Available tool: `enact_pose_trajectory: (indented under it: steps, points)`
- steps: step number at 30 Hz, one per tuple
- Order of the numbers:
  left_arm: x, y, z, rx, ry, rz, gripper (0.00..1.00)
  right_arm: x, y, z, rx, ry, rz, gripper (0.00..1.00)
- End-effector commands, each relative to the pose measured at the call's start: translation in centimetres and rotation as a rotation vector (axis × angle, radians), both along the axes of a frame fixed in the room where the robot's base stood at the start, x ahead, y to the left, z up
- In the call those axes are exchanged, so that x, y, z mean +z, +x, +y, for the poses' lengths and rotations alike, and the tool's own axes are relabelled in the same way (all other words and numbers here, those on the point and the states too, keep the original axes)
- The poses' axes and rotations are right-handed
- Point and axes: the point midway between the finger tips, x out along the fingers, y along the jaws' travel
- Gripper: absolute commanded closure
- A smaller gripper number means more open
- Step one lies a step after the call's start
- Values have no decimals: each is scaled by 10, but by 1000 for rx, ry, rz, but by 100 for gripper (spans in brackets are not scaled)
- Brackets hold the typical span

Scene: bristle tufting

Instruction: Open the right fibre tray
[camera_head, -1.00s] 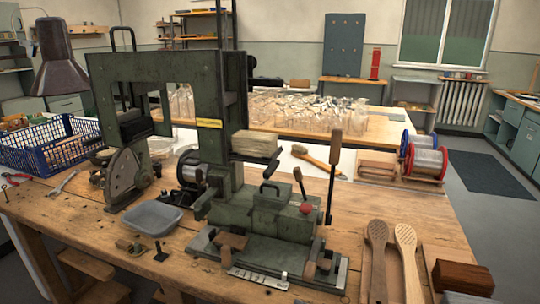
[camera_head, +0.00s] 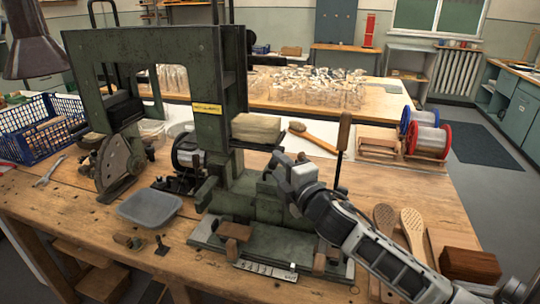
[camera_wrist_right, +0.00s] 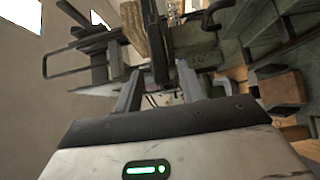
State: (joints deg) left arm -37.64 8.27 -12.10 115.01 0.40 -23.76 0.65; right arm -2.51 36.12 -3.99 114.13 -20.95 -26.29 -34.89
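The green tufting machine (camera_head: 150,45) stands on the wooden bench. A beige fibre block (camera_head: 256,128) sits at its right side, above the green lower body. I cannot tell for certain which part is the right fibre tray; the support under this block is mostly hidden. My right gripper (camera_head: 279,157) is just below and right of the block, partly hidden by its own wrist. In the right wrist view its two fingers (camera_wrist_right: 158,85) stand apart, with a dark machine part (camera_wrist_right: 155,45) showing in or beyond the gap. Contact cannot be told. My left gripper is out of view.
A grey dish (camera_head: 150,206) and a blue basket (camera_head: 38,130) are to the left. Brush handles (camera_head: 412,228), a brown block (camera_head: 470,265) and wire spools (camera_head: 428,139) are to the right.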

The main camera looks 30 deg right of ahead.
Motion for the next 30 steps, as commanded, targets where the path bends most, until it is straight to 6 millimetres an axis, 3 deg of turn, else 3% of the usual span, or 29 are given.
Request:
enact_pose_trajectory:
  steps: [3, 9, 20, 21, 25, 30]
  points:
    - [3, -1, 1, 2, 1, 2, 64, 2, 24, -2, -2, 3, -1, 60]
    - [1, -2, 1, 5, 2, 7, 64, 0, 46, -4, -1, 2, 0, 60]
    - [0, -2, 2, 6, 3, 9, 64, -1, 52, -4, 0, 2, 1, 60]
    - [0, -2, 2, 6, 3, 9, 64, -1, 52, -4, 0, 2, 1, 63]
    - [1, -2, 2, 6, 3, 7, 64, -1, 52, -4, 0, 2, 1, 99]
    - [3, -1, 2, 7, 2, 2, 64, -1, 53, -3, 3, 2, 1, 100]
